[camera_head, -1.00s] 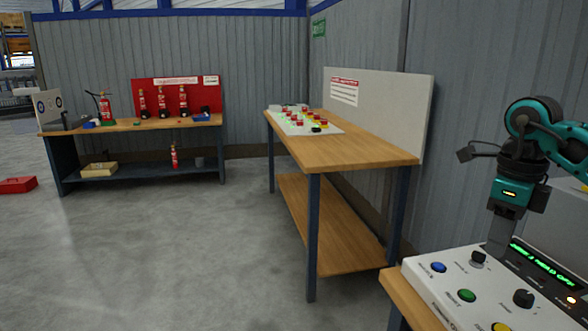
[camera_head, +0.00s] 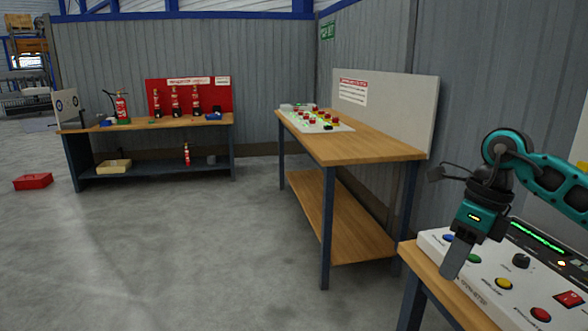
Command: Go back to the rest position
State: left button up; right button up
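My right gripper (camera_head: 457,262) hangs from the teal and black arm at the right of the head view, fingers pointing down and slightly left. It is in front of the left end of a white control panel (camera_head: 440,249) and partly covers its blue button (camera_head: 448,238). The fingers show as one narrow grey piece, so I cannot tell whether they are open or shut. I see nothing held in them. Contact with the panel cannot be made out. My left gripper is not in view.
The panel stands on a wooden table (camera_head: 424,277). A second wooden table (camera_head: 365,148) with a button board stands along the wall. A bench (camera_head: 150,125) with red extinguishers is at the back left. A red box (camera_head: 33,181) lies on the floor. The grey floor (camera_head: 180,250) between is clear.

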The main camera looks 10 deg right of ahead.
jog(key=s+a+f+m+t+y, duration=0.1)
jog(key=a+f+m+t+y, duration=0.15)
jog(key=a+m+y, duration=0.75)
jog(key=s+a+f+m+t+y, duration=0.15)
jog(key=a+t+y, duration=0.4)
jog(key=a, duration=1.05)
jog(key=d+f+m+t+h, duration=0.7)
jog(key=f+m+t+h, duration=0.35)
jog(key=m, duration=1.05)
jog(key=s+d+f+m+g+h, duration=0.2)
jog(key=s+f+m+g+h, duration=0.1)
jog(key=s+f, duration=0.3)
jog(key=s+d+f+m+g+h, duration=0.2)
jog(key=s+f+m+g, duration=0.2)
jog(key=f, duration=0.7)
jog(key=s+m, duration=0.2)
jog(key=shift+s+d+g+h, duration=0.35)
jog(key=shift+d+h, duration=0.05)
